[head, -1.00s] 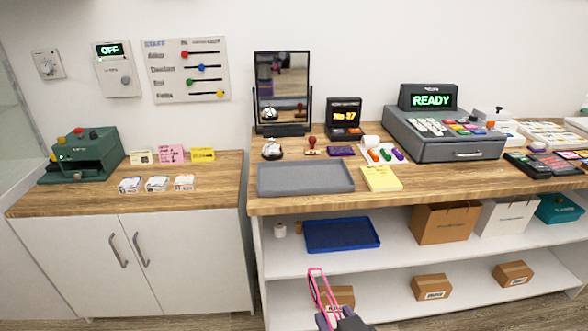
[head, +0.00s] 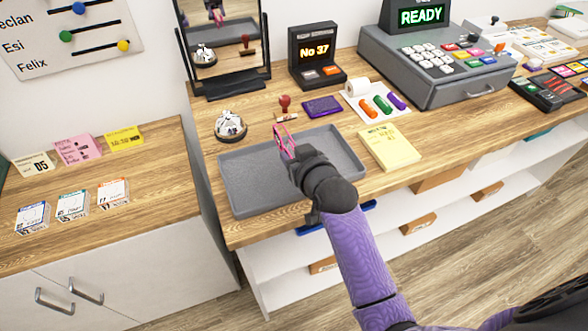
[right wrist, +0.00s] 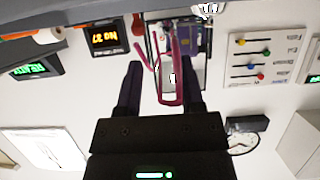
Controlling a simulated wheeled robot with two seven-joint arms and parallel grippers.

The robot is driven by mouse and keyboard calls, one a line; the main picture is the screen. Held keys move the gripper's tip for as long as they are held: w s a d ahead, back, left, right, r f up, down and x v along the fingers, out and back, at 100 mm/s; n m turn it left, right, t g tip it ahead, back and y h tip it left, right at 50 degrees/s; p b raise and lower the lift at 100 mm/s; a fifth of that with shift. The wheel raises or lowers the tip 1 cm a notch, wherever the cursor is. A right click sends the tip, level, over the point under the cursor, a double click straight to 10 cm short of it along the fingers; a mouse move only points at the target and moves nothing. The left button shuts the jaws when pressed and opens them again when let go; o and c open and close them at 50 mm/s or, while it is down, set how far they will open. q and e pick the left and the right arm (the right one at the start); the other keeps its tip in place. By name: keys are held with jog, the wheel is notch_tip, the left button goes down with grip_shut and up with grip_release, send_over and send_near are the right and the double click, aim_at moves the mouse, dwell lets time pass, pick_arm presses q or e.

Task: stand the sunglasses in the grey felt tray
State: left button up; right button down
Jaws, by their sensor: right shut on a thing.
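The pink-framed sunglasses (head: 283,141) are held in my right gripper (head: 295,156), over the grey felt tray (head: 245,187) on the wooden counter. They point up and away from the gripper in the head view; I cannot tell whether they touch the tray. In the right wrist view the sunglasses (right wrist: 172,88) show between the two dark fingers of my right gripper (right wrist: 160,75). The right hand hides part of the tray's middle and front edge. The tray's visible floor is empty. My left gripper is not in view.
A bell (head: 230,126), a red-handled stamp (head: 286,107) and a purple pad (head: 322,106) stand behind the tray. A yellow notepad (head: 389,148) lies close to its right. A mirror (head: 222,45) and a number display (head: 316,55) stand farther back.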

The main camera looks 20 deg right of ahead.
notch_tip(320, 180, down, 5)
jog(key=shift+r+b, duration=0.2)
jog(key=shift+b, duration=0.65)
jog(key=shift+r, duration=0.1)
jog(key=shift+c, duration=1.1)
grip_release()
